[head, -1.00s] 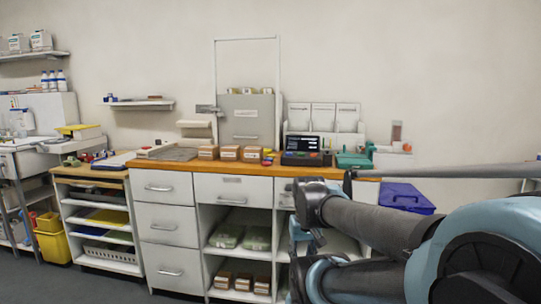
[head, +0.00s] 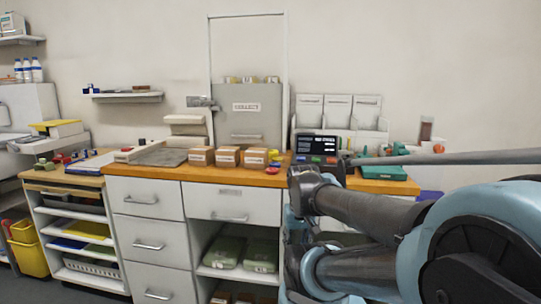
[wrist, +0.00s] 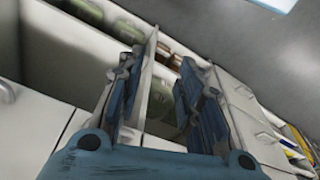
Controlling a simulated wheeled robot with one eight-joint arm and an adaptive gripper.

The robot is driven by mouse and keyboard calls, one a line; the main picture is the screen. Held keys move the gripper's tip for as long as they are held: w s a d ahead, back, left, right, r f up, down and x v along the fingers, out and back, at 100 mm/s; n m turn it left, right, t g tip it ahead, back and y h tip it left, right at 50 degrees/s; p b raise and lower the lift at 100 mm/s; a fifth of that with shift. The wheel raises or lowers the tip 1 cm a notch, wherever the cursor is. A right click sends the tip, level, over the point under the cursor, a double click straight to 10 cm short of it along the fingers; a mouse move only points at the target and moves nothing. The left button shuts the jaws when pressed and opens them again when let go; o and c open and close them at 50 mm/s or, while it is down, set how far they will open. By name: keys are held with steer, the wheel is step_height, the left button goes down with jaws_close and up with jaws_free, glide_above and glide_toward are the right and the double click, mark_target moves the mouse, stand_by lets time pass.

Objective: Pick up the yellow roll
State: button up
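A small yellow thing (head: 273,154), which may be the yellow roll, sits on the wooden counter (head: 235,175) in the head view. It is just right of the rightmost brown box, with small red and blue things beside it; it is too small to make out its shape. My gripper (wrist: 162,62) shows in the wrist view with its two blue fingers apart and nothing between them. It points at white shelves and drawers, tilted in that view. I see no yellow roll there. In the head view my arm covers the right side, and the fingers cannot be made out.
Several brown boxes (head: 228,157) stand left of the yellow thing. A dark-screened device (head: 316,147) and a green tool (head: 384,171) stand to its right. A grey cabinet marked COLLECT (head: 247,118) rises behind. A grey tray (head: 162,156) lies further left.

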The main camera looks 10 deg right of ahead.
steer(key=shift+w+a, duration=0.15)
steer(key=shift+w, duration=0.3)
